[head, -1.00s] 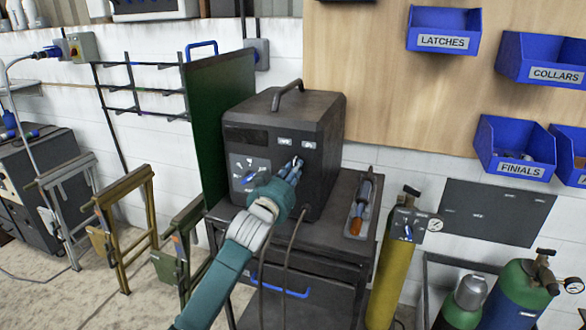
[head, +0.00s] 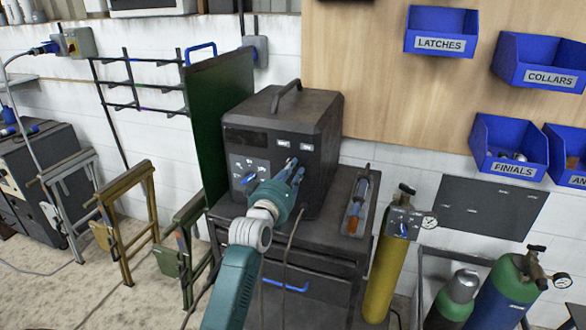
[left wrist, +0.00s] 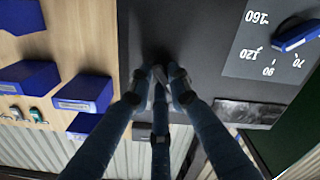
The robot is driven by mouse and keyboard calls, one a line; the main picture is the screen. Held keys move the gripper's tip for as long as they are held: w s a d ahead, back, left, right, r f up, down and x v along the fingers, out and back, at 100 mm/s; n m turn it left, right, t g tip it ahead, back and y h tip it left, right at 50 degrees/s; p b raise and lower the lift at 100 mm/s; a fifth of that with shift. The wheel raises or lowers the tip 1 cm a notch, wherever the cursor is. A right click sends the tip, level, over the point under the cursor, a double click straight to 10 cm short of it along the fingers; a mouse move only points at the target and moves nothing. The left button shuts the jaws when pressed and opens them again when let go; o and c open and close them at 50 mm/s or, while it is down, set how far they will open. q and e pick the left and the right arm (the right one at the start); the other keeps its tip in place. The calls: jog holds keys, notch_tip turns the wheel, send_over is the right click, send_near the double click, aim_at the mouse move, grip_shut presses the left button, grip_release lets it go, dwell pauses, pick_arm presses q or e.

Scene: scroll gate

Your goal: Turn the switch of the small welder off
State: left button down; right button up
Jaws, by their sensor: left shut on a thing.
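The small welder (head: 318,130) is a dark box with a top handle, standing on a dark cart. Its front has two small pale labels and a numbered dial with a blue knob (head: 247,178); that knob also shows in the left wrist view (left wrist: 297,36). My left gripper (head: 293,168) is at the right part of the front panel, clear of the dial. In the left wrist view its fingers (left wrist: 160,76) are closed together against the panel on a small part, seemingly the switch. The fingers hide most of it, so its position cannot be read. My right gripper is not in view.
A torch-like tool with an orange end (head: 353,215) lies on the cart (head: 335,210) right of the welder. A yellow cylinder (head: 385,275) stands to the right. A green screen (head: 222,125) stands close on the left. Blue bins (head: 510,150) hang on the wall board.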

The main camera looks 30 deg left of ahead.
pick_arm(q)
jog(key=shift+n, duration=0.4)
jog(key=c, duration=1.6)
grip_release()
jog(key=v, duration=1.2)
